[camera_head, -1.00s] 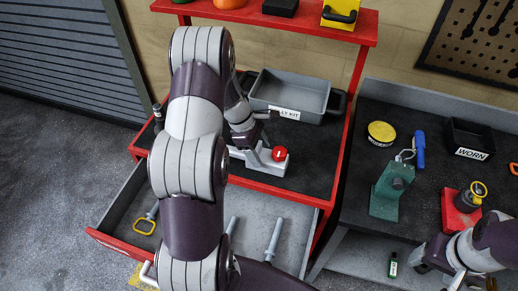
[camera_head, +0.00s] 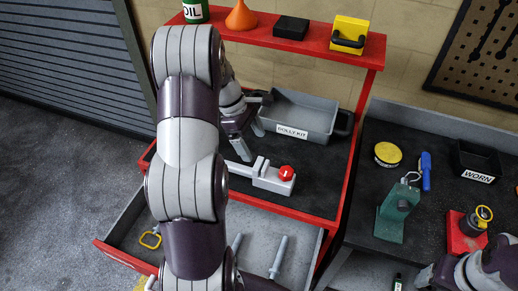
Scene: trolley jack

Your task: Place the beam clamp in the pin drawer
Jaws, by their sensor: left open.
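The beam clamp (camera_head: 273,180), a grey bar-shaped piece with a red knob, lies on the black top of the red trolley. My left gripper (camera_head: 250,143) is open and empty, just behind the clamp's left part and apart from it. My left arm crosses the view and hides part of the trolley top and drawer. The pin drawer (camera_head: 303,246) is pulled out below the top. It holds grey pins (camera_head: 279,257) and a yellow-handled pin (camera_head: 151,238). My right gripper (camera_head: 428,277) is at the lower right edge, its fingertips not clearly visible.
A grey dolly kit tray (camera_head: 300,114) stands behind the clamp. The upper red shelf (camera_head: 290,42) carries an oil can, funnel, black box and yellow item. The right bench holds a green stand (camera_head: 392,210), yellow disc (camera_head: 388,154), worn bin (camera_head: 476,161) and red block (camera_head: 462,236).

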